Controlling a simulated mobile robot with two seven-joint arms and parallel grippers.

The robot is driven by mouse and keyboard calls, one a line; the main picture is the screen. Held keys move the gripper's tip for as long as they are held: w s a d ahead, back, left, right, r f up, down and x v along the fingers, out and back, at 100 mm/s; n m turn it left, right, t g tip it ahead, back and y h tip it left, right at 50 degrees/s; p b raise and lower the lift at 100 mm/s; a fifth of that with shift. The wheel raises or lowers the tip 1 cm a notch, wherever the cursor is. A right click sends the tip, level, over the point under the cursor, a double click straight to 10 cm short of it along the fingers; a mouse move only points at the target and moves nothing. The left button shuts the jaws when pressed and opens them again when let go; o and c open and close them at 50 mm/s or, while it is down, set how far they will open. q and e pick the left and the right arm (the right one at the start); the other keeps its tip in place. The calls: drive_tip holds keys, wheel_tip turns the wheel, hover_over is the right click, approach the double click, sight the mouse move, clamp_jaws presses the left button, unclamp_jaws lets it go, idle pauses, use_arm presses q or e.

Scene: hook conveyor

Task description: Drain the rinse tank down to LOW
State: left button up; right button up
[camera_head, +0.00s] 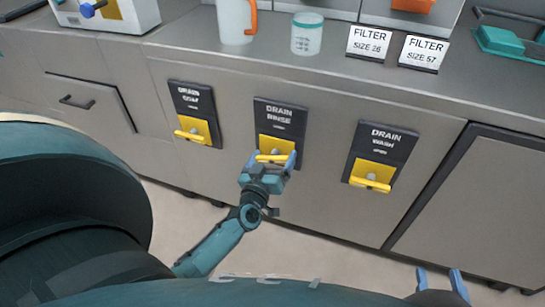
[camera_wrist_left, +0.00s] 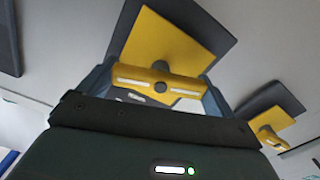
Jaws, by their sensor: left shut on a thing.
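The DRAIN RINSE panel (camera_head: 280,115) is the middle one of three dark panels on the cabinet front. It has a yellow plate with a yellow bar handle (camera_head: 272,157). My left gripper (camera_head: 268,165) is shut on this handle. In the left wrist view the handle (camera_wrist_left: 158,82) spans between the blue fingers, with its grey hub in the middle. The rinse tank and its level are not visible. My right gripper (camera_head: 441,285) is at the bottom right edge, its two blue fingers apart and nothing between them.
A yellow drain handle (camera_head: 190,134) sits to the left and the DRAIN WASH handle (camera_head: 370,184) to the right. The counter above holds a jug (camera_head: 234,20), a lidded jar (camera_head: 307,36) and two FILTER signs (camera_head: 369,42). Floor below is clear.

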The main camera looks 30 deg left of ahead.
use_arm(q)
drive_tip(key=n, duration=0.5)
drive_tip(key=shift+a+n, duration=0.1)
drive_tip(key=shift+n, duration=0.6)
use_arm(e)
drive_tip(key=shift+d+f, duration=0.1)
use_arm(q)
drive_tip(key=shift+n, duration=0.3)
use_arm(e)
drive_tip(key=shift+w, duration=0.1)
use_arm(q)
drive_tip(key=o, duration=0.7)
drive_tip(key=p+v, duration=0.2)
drive_tip(key=v, duration=1.1)
use_arm(e)
drive_tip(key=shift+s+d+m+g+h, duration=0.3)
drive_tip(key=shift+m+g+h, duration=0.2)
drive_tip(key=shift+g, duration=0.4)
